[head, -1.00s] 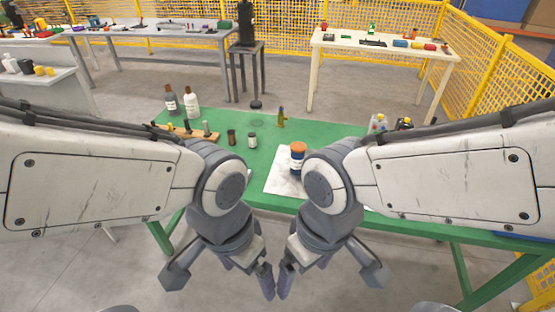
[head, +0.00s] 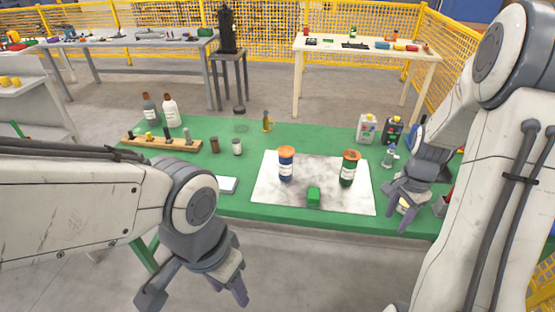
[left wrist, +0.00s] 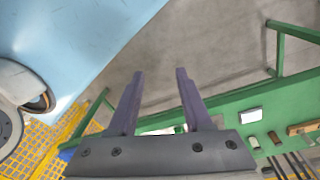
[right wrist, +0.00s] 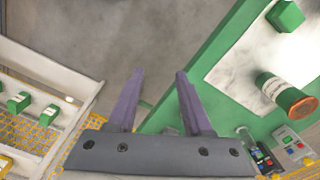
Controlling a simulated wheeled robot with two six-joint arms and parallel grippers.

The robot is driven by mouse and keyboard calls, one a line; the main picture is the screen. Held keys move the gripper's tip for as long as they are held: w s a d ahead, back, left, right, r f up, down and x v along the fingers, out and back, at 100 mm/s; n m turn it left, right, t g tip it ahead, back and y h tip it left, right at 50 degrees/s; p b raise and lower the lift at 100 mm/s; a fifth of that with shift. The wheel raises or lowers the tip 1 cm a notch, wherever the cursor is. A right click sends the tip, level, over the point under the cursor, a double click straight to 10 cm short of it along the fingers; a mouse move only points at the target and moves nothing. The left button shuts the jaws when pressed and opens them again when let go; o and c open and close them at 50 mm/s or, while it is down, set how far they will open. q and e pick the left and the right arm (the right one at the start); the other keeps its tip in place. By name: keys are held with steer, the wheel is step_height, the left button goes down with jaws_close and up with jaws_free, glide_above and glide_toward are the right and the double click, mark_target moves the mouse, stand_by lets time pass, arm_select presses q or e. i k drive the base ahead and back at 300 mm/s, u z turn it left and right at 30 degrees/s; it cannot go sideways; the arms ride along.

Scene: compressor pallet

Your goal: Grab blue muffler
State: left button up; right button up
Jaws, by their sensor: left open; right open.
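The blue muffler (head: 286,165), a blue cylinder with an orange top and a white label, stands upright on the grey-white sheet (head: 265,195) on the green table. A green cylinder (head: 349,170) with an orange top stands to its right; it also shows in the right wrist view (right wrist: 280,90). My left gripper (head: 240,293) is open and empty in front of the table's near edge, low and left of the blue muffler. My right gripper (head: 403,222) is open and empty over the table's right part, right of the sheet. The blue muffler is not seen in either wrist view.
A green block (head: 313,195) lies near the sheet's front edge. Behind are small bottles (head: 237,147), a wooden rack (head: 160,140), two tall bottles (head: 170,112) and canisters (head: 367,128). Several small items sit near my right gripper. The table's middle back is fairly clear.

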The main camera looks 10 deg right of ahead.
mark_target(286, 154)
steer(key=u, duration=0.35)
steer(key=i, duration=1)
steer(key=u, duration=0.2)
